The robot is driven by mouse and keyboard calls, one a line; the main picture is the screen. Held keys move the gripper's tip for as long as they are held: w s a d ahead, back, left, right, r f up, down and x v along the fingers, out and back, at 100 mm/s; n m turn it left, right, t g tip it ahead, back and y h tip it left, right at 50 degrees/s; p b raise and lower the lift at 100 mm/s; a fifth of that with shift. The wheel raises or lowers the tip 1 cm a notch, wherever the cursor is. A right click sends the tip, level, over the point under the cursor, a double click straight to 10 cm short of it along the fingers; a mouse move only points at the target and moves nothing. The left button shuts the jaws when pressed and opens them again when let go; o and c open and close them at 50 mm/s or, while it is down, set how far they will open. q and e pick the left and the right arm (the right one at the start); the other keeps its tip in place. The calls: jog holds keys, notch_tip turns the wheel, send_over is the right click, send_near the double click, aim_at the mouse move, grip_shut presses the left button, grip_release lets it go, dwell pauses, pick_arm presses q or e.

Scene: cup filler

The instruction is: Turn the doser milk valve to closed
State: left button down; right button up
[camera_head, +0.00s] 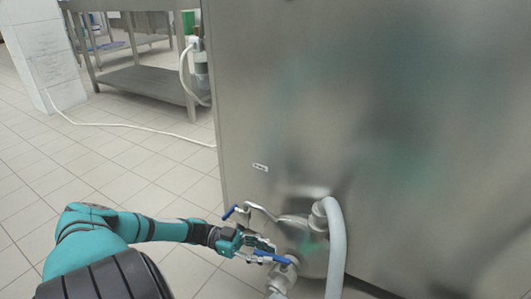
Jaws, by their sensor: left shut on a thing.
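The milk valve's blue lever (272,257) shows low in the head view, on pipework by the base of a large steel machine. My left gripper (264,246) reaches it from the left and is shut on this lever. The fingers hide part of the lever and valve body. A second blue-tipped lever (230,212) on a bent metal stem stands just behind and left of the gripper, apart from it. The exact angle of the held lever is hard to tell. My right gripper is not in view.
The steel machine (370,120) fills the right side. A grey hose (337,250) curves down close to the right of the valve. The tiled floor (140,160) is open at left, with a white cable (120,125) across it. A steel table (145,82) stands behind.

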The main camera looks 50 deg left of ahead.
pick_arm(q)
jog(key=shift+w+a+m+g+h+b, duration=0.15)
jog(key=shift+w+m+g+h+b, duration=0.15)
jog(key=shift+g, duration=0.1)
jog(key=c, duration=1.3)
grip_release()
jog(key=shift+s, duration=0.1)
jog(key=v, duration=1.2)
jog(key=shift+c, duration=0.3)
